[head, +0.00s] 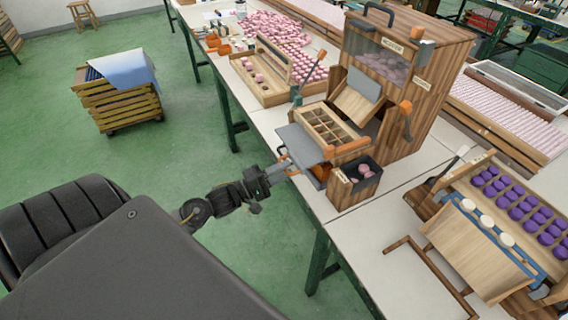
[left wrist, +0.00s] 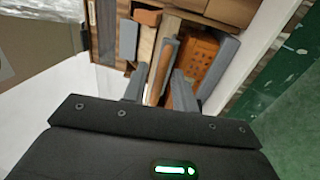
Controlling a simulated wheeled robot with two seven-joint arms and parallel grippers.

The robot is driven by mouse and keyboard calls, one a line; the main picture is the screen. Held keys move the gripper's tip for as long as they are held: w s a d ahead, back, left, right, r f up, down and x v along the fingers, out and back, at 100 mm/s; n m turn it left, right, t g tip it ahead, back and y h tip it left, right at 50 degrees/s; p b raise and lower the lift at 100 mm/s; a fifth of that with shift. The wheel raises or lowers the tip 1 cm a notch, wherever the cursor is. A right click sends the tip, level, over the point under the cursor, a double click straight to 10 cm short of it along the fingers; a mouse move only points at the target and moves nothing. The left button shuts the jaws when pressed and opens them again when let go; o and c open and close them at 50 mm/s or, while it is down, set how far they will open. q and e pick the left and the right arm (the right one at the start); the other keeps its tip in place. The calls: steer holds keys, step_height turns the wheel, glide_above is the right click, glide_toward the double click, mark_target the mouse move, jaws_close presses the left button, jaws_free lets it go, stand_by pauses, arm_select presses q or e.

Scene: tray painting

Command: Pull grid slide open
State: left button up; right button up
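The grid slide (head: 325,125), a wooden frame with several square compartments, sits at the front of the wooden machine (head: 405,85). A grey plate (head: 299,145) lies at its near left side. My left gripper (head: 287,166) is at the table edge, just below this plate, beside orange parts of the machine. In the left wrist view my left gripper (left wrist: 160,84) has its grey fingers apart, with a narrow brown bar (left wrist: 164,65) between them. A gap seems to show beside the bar, and I cannot tell whether either finger touches it. My right gripper is not in view.
A dark-lined wooden box (head: 354,183) with pink pieces stands right of the gripper. A tray of purple pieces (head: 522,208) is at the right. Pink pieces (head: 275,35) lie at the back.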

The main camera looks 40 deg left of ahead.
arm_select(q)
steer(key=b+v, duration=0.1)
steer(key=v, duration=0.9)
steer(key=shift+s, duration=0.1)
